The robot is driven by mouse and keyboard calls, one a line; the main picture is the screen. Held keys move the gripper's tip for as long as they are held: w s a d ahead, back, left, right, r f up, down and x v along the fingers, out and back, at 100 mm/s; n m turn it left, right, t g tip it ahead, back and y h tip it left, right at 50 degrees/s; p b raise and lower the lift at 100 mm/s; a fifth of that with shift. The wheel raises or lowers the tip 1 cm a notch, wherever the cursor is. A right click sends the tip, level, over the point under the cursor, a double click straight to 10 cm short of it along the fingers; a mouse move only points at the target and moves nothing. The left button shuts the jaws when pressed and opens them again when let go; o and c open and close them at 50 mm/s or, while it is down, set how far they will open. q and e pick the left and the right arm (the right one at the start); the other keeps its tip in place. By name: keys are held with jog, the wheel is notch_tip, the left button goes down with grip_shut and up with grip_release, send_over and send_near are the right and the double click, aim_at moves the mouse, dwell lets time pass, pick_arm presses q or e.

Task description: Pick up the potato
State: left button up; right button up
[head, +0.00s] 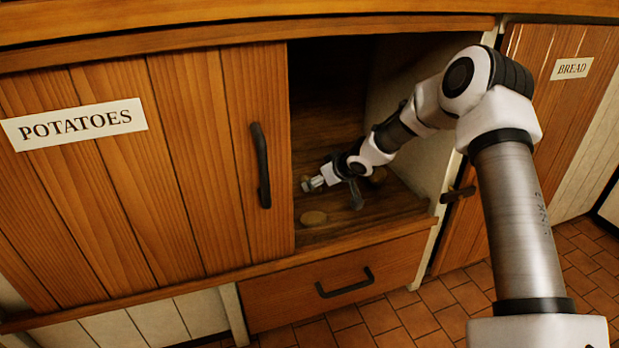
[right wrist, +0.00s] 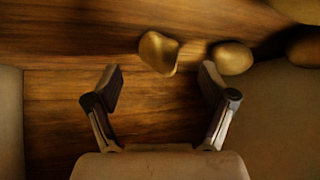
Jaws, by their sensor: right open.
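In the head view, a brown potato (head: 314,217) lies on the wooden floor of the open cupboard, near its front edge. Another potato (head: 377,175) is partly hidden by my right arm. My right gripper (head: 312,184) is inside the cupboard. In the right wrist view, my right gripper (right wrist: 160,82) is open and empty. A lumpy potato (right wrist: 158,52) lies just beyond the fingertips, roughly in line with the gap between them. A second potato (right wrist: 232,57) lies beyond the right finger. I cannot match these potatoes surely between views. My left gripper is not in view.
The sliding door labelled POTATOES (head: 200,150) covers the cupboard's left part. The cupboard's right side wall (head: 440,160) stands close to my arm. More potatoes (right wrist: 303,47) lie at the wrist view's right edge. A drawer (head: 330,275) is below, and a BREAD door (head: 540,100) is at right.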

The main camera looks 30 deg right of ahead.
jog(key=x, duration=0.4)
jog(key=shift+d+f, duration=0.1)
jog(key=shift+f, duration=0.1)
jog(key=shift+r, duration=0.1)
jog(key=c, duration=1.3)
notch_tip(320, 180, up, 10)
jog(key=p, duration=0.9)
jog(key=shift+r+p, duration=0.15)
jog(key=shift+p, duration=0.25)
